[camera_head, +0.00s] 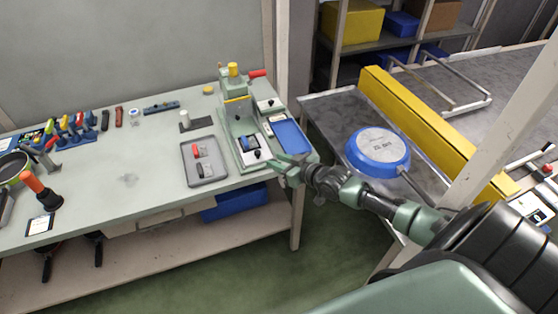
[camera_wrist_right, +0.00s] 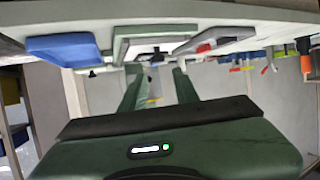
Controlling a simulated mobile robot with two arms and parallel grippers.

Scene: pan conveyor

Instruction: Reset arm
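My right arm comes in from the lower right in the head view. My right gripper (camera_head: 287,172) is at the front right edge of the workbench (camera_head: 120,180), beside the green fixture (camera_head: 236,135) and its blue tray (camera_head: 290,136). In the right wrist view the two fingers of this gripper (camera_wrist_right: 157,80) stand apart with nothing held between them. Whether the fingertips touch the bench edge I cannot tell. My left gripper is not in view.
A blue pan (camera_head: 378,148) lies bottom up on the grey conveyor table (camera_head: 335,108), right of my gripper, by a yellow rail (camera_head: 425,125). A grey tray (camera_head: 205,174) and several tools are on the bench. Floor (camera_head: 335,235) shows between bench and conveyor.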

